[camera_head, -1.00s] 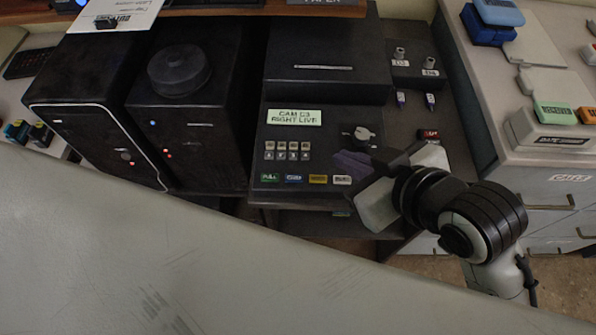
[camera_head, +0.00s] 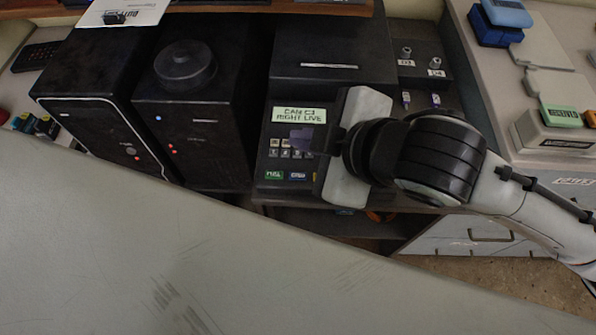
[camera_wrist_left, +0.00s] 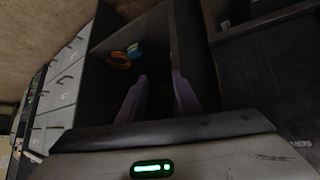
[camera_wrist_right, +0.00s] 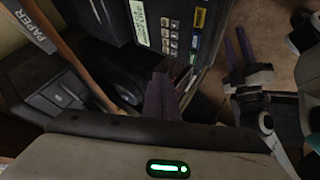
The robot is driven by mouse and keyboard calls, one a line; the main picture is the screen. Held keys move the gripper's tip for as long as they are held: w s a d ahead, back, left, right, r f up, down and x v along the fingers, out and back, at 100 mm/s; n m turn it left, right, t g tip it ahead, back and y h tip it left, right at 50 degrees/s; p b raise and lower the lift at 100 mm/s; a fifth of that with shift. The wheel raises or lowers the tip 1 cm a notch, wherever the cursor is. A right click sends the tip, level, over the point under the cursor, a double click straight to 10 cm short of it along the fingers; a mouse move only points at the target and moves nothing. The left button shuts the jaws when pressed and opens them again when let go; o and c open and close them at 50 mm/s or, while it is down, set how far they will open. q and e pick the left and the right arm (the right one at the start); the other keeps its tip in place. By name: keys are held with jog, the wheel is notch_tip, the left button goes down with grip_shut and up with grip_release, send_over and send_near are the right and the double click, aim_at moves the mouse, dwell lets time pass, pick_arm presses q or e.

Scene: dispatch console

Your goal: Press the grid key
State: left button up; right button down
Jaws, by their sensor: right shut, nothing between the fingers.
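The dark console panel (camera_head: 262,187) has a pale display reading "CAM C3 RIGHT LIVE" (camera_head: 298,115), small number keys (camera_head: 273,154) and a row of coloured keys below. A green key (camera_head: 274,175) and a blue key (camera_head: 298,176) show; I cannot read for certain which is the grid key. My right arm hides the row's right end. My right gripper (camera_head: 302,138) is shut and empty, its purple fingertips over the number keys; contact cannot be told. It also shows in the right wrist view (camera_wrist_right: 160,90). My left gripper (camera_wrist_left: 160,78) is open and empty, low by an open shelf.
Black computer towers (camera_head: 100,115) stand left of the panel. A box with knobs (camera_head: 420,66) is behind it to the right. A grey cabinet (camera_head: 487,242) stands at the right. An orange ring (camera_wrist_left: 118,60) lies on the shelf.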

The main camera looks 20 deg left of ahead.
jog(key=b, duration=0.7)
send_over(298, 176)
jog(key=d, duration=0.1)
jog(key=f, duration=0.6)
jog(key=shift+s+f, duration=0.15)
jog(key=shift+s, duration=0.15)
jog(key=shift+f+b, duration=0.3)
jog(key=shift+f, duration=0.95)
jog(key=shift+f, duration=0.15)
jog(key=shift+f, duration=0.25)
